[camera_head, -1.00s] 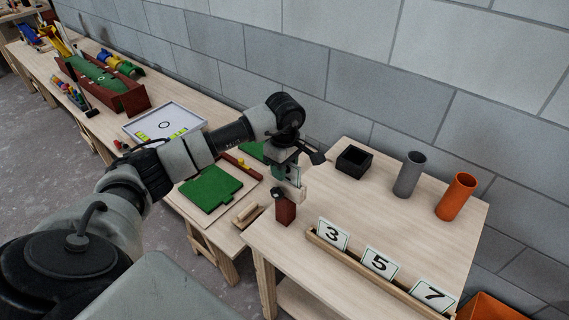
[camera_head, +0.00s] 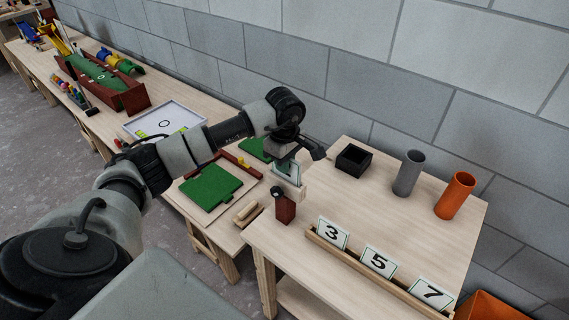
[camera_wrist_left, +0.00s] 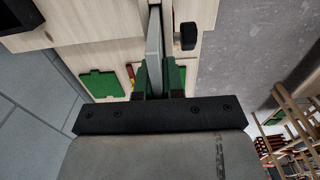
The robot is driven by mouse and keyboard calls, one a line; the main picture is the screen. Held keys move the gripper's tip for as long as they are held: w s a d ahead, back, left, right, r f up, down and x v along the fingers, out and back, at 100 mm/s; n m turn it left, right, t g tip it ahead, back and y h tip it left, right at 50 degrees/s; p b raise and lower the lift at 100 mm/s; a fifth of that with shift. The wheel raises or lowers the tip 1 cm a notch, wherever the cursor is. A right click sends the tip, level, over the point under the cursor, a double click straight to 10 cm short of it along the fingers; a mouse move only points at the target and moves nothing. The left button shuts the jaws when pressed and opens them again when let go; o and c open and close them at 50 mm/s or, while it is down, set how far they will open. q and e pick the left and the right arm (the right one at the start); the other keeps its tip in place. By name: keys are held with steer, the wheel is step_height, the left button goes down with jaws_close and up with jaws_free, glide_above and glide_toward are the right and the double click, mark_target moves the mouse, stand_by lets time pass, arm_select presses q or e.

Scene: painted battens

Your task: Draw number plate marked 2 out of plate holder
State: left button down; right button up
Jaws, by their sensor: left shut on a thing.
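A white plate with a green edge (camera_head: 288,173) stands in the jaws of my left gripper (camera_head: 286,160). It is the plate I take for number 2, but I cannot read its number. In the left wrist view the plate (camera_wrist_left: 154,48) shows edge-on between the two green fingers. Below it is a pale plate holder (camera_head: 299,192), beside a dark red block (camera_head: 285,210) with a black knob (camera_head: 277,192). I cannot tell whether the plate's lower edge is still in the holder. My right gripper is not in view.
A wooden rack (camera_head: 375,270) with plates 3 (camera_head: 332,233), 5 (camera_head: 379,262) and 7 (camera_head: 431,293) runs along the table's front. A black box (camera_head: 353,161), a grey tube (camera_head: 410,173) and an orange tube (camera_head: 455,196) stand behind. The table's middle is clear.

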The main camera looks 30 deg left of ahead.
arm_select(q)
steer(key=shift+r+p, duration=1.3)
steer(key=shift+r, duration=1.45)
steer(key=shift+r+p, duration=0.65)
steer(key=shift+r, duration=0.85)
